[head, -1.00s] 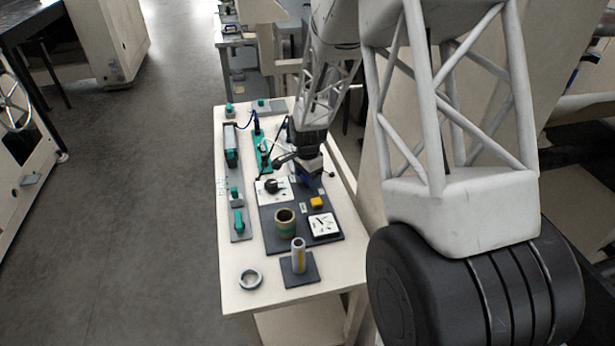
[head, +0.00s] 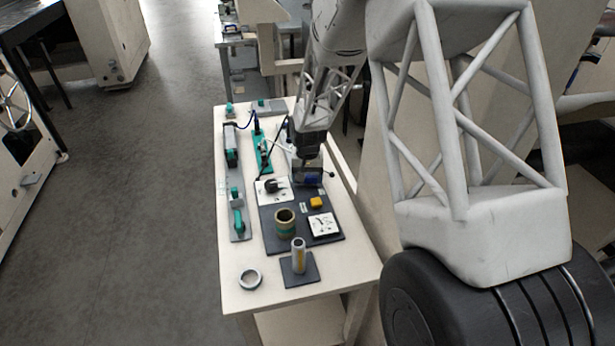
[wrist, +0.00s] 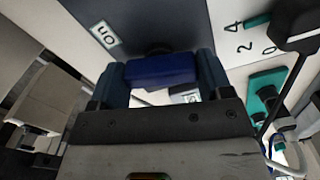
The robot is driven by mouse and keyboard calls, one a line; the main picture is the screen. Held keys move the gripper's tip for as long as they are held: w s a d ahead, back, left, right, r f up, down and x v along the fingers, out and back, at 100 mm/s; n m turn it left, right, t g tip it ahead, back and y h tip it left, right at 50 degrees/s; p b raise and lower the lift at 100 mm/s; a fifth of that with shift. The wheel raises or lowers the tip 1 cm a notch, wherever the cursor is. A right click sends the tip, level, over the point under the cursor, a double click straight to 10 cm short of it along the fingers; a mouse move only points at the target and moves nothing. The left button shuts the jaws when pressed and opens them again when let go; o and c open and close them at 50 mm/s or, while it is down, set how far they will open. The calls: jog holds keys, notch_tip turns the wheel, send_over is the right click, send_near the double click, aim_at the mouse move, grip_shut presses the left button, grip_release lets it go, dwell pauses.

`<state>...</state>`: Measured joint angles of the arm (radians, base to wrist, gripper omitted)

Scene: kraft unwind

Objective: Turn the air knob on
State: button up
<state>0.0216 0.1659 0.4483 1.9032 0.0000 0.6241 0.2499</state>
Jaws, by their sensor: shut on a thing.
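The blue air knob (wrist: 160,70) is a bar-shaped handle on a dark panel. It sits between the two fingers of my gripper (wrist: 160,80), which is shut on it. A label reading "on" (wrist: 105,35) is up and left of the knob in the wrist view; another label (wrist: 188,97), partly hidden, lies below it. In the head view my gripper (head: 308,175) is over the right side of the panel, with a bit of the blue knob (head: 313,181) showing.
A black dial (head: 271,185) on a white numbered plate is just left of my gripper. A yellow button (head: 316,202), a white gauge (head: 324,225), a cardboard core (head: 285,222) and an upright post (head: 298,256) stand nearer the front.

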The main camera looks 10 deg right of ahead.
aim_at(308, 176)
jog(key=shift+n, duration=1.2)
jog(key=o, duration=0.9)
jog(key=shift+r, duration=0.1)
jog(key=shift+r, duration=3.85)
